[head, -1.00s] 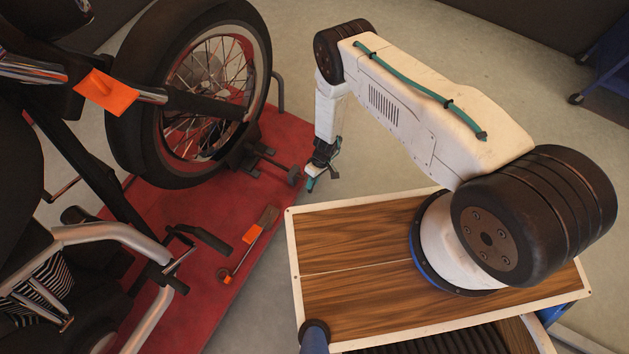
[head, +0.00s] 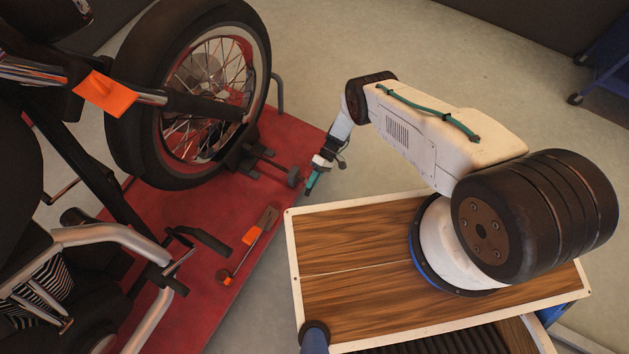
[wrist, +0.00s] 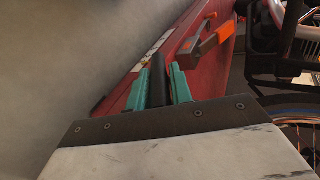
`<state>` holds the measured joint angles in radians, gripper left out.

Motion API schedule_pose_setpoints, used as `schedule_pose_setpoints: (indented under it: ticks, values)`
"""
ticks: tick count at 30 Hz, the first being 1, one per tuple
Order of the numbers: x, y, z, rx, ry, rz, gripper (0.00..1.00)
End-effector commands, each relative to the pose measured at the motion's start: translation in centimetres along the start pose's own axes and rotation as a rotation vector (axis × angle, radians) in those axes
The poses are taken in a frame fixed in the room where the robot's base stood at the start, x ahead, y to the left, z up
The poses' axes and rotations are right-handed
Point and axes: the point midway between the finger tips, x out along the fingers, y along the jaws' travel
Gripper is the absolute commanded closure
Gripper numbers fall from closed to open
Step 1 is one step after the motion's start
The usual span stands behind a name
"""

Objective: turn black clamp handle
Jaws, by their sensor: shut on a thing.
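The wheel clamp (head: 240,158) sits on the red lift platform at the motorcycle's front wheel in the head view. Its rod ends in a dark knob (head: 294,176) near the platform's right edge. My gripper (head: 308,188) is just right of that knob, with its green fingers pointing down. In the wrist view a black bar, the black clamp handle (wrist: 159,80), stands between the two green fingers of my gripper (wrist: 160,86), which are shut on it. The handle's lower end is hidden behind the dark gripper body.
The motorcycle's front tyre (head: 120,115) stands left of the clamp on the red platform (head: 205,225). Bare grey floor (head: 420,50) lies beyond my arm.

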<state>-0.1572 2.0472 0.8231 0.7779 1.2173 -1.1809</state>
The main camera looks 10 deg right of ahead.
Motion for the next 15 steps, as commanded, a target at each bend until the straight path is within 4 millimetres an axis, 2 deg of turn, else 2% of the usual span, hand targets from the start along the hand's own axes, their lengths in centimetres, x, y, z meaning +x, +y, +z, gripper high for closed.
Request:
schedule_pose_setpoints:
  ticks: [13, 14, 15]
  values:
    - [-0.13, -0.11, -0.33, -0.002, 0.003, -0.006, 1.00]
    - [-0.13, -0.11, -0.33, -0.002, 0.003, -0.006, 0.70]
    - [-0.11, -0.11, -0.30, -0.002, 0.003, -0.006, 0.59]
